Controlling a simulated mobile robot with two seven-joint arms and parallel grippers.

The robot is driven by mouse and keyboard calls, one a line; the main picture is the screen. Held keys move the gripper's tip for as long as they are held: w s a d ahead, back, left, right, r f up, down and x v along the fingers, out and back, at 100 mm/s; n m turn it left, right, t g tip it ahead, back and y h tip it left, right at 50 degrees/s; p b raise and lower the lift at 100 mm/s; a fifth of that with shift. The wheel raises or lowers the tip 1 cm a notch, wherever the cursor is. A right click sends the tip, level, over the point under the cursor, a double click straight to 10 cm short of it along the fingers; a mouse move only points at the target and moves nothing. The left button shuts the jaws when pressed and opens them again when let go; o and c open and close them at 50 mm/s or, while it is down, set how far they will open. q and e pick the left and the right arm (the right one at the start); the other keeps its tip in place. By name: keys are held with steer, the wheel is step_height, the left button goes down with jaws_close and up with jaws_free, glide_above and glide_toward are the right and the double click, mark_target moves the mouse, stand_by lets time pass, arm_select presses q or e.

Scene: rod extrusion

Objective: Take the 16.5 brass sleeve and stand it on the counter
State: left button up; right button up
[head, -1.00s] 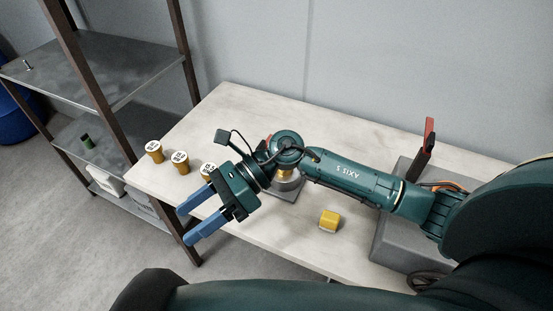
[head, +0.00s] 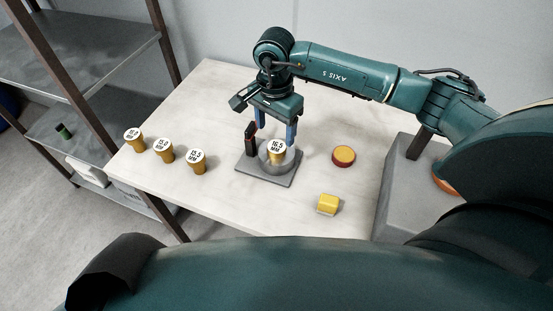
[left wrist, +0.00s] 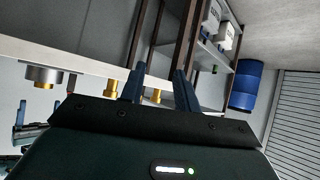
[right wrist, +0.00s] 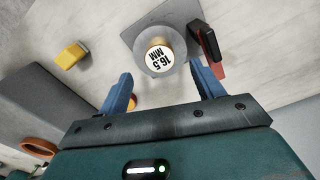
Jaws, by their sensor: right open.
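The brass sleeve with a white cap marked 16.5 MM (head: 277,150) stands upright in a round grey holder (head: 267,162) on a square plate on the counter. In the right wrist view the sleeve (right wrist: 159,56) shows beyond the fingertips, in line with the gap between them. My right gripper (head: 271,130) points down just behind the sleeve, open and empty. Its fingers also show in the right wrist view (right wrist: 162,92). My left gripper (left wrist: 160,85) shows in the left wrist view with its fingers apart and nothing between them.
Three other capped brass sleeves (head: 164,151) stand in a row at the counter's left. A dark and red upright piece (head: 251,137) rises beside the holder. A yellow block (head: 328,203) and a round yellow-topped button (head: 344,155) lie to the right. The front-left counter (head: 225,205) is clear.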

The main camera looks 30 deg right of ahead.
mark_target(277, 146)
steer(key=f+b, duration=0.1)
steer(key=f, duration=0.1)
steer(key=f+b, duration=0.1)
steer(key=f, duration=0.2)
steer(key=shift+d+f, duration=0.2)
steer(key=shift+f, duration=0.15)
steer(key=shift+r, duration=0.1)
steer(key=c, duration=1.3)
